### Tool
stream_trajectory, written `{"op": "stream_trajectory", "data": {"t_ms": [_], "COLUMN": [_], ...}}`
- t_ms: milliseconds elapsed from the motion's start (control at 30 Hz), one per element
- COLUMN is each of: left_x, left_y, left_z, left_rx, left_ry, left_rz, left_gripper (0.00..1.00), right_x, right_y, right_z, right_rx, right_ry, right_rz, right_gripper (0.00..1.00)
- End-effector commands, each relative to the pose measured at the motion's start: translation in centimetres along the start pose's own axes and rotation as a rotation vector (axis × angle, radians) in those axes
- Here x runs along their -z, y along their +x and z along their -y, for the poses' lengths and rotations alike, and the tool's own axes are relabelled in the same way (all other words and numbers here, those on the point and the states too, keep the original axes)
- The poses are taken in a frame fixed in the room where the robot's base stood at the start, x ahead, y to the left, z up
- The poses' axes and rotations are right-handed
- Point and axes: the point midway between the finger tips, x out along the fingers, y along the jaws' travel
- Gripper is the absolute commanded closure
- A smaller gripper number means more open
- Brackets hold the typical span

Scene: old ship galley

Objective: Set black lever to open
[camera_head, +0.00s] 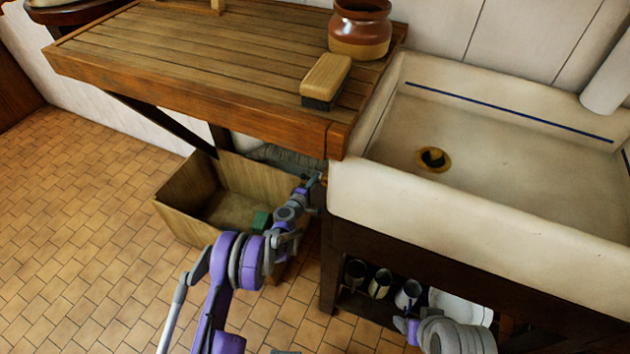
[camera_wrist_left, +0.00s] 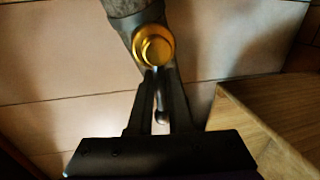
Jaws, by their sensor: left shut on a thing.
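In the left wrist view a brass valve cap (camera_wrist_left: 155,48) sits on a grey pipe (camera_wrist_left: 128,8). The black lever (camera_wrist_left: 161,117) runs down from the valve between my fingers, with its rounded end showing. My left gripper (camera_wrist_left: 160,78) is shut on it. In the head view my left gripper (camera_head: 316,181) reaches under the counter's right end, beside the sink's front left corner. The lever is too small and hidden to make out there. My right gripper (camera_head: 402,325) is low at the bottom, in front of the rack; its jaws are not clear.
The wooden counter (camera_head: 190,55) carries a brush (camera_head: 326,78) and a brown jar (camera_head: 360,30). The white sink (camera_head: 500,212) stands at right, with mugs (camera_head: 380,283) and plates (camera_head: 462,305) below. A wooden crate (camera_head: 180,200) is left of my arm. The tiled floor at left is clear.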

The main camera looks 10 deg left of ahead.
Motion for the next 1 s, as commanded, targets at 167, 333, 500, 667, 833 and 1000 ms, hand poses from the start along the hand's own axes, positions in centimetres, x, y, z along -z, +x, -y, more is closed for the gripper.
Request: {"op": "stream_trajectory", "data": {"t_ms": [167, 333, 500, 667, 833, 1000], "left_x": [0.1, 0.0, 0.0, 0.1, 0.1, 0.1], "left_y": [0.0, 0.0, -0.1, -1.7, -5.2, -8.4], "left_z": [0.0, 0.0, 0.0, -0.1, -0.2, -0.2], "left_rx": [0.000, 0.000, 0.000, 0.000, -0.001, -0.001], "left_ry": [-0.001, -0.001, -0.001, 0.000, -0.001, -0.002], "left_rz": [-0.001, 0.000, 0.000, -0.001, -0.002, -0.001], "left_gripper": [0.60, 0.53, 0.53, 0.53, 0.53, 0.53], "right_x": [0.0, 0.0, 0.0, 0.1, 0.3, 0.4], "right_y": [0.0, 0.0, 0.0, -0.4, -1.0, -1.4], "right_z": [0.0, 0.0, 0.0, 0.0, 0.0, 0.0], "right_rx": [0.000, 0.000, 0.000, 0.000, 0.000, 0.000], "right_ry": [0.000, 0.000, 0.000, 0.000, 0.000, 0.000], "right_rz": [0.000, 0.000, 0.000, -0.001, -0.004, -0.005], "right_gripper": [0.31, 0.31, 0.31, 0.31, 0.31, 0.31]}}
